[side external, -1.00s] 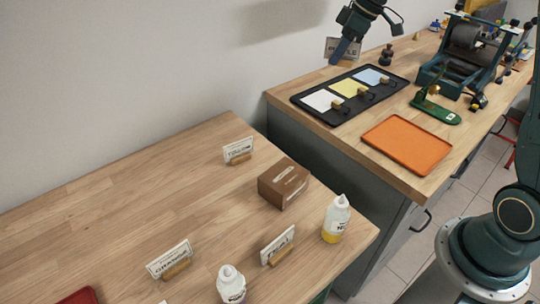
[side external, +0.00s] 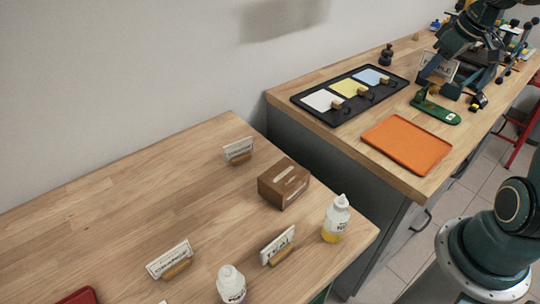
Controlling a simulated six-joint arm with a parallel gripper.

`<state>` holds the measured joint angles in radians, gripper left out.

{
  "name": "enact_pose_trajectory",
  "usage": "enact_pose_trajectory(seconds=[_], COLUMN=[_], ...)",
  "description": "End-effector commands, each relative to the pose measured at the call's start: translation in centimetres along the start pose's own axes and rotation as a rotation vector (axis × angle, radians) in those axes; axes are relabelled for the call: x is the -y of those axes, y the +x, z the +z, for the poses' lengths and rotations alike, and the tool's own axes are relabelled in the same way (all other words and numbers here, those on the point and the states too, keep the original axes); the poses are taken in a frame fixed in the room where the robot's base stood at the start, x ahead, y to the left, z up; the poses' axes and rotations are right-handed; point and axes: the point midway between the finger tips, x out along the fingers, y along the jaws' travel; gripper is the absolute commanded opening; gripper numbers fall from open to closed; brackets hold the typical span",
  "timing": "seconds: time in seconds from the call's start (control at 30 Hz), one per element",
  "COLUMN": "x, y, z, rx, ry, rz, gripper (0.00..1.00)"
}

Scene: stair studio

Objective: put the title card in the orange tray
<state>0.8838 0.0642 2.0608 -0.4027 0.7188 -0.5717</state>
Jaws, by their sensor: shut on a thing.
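A white card with dark lettering (side external: 443,66), its text only partly readable and ending in "LE", is in my gripper (side external: 431,70). My gripper is shut on it, above the back right of the far bench, beyond the green device. Part of the card is hidden by the gripper and the arm. The orange tray (side external: 407,144) lies flat and empty on the near end of that bench. The card is apart from the tray, behind it and to its right in the picture.
A black tray (side external: 318,117) with white, yellow and blue cards sits left of the orange tray. A green stapler-like device (side external: 437,111) stands behind the orange tray. The nearer table holds several standing cards (side external: 238,151), a brown box (side external: 284,184) and bottles (side external: 336,219).

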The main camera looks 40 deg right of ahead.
Motion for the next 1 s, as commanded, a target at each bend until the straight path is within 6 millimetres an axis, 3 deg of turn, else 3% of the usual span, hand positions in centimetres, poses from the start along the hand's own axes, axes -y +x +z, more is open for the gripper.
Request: enact_pose_trajectory(seconds=[0.17,0.37,1.0], x=[0.0,0.1,0.1], y=[0.1,1.8,12.5], z=[0.1,0.8,5.2], rx=[0.000,0.002,0.003], ry=[0.001,0.002,0.001], rz=[0.000,-0.003,-0.004], gripper=[0.05,0.05,0.05])
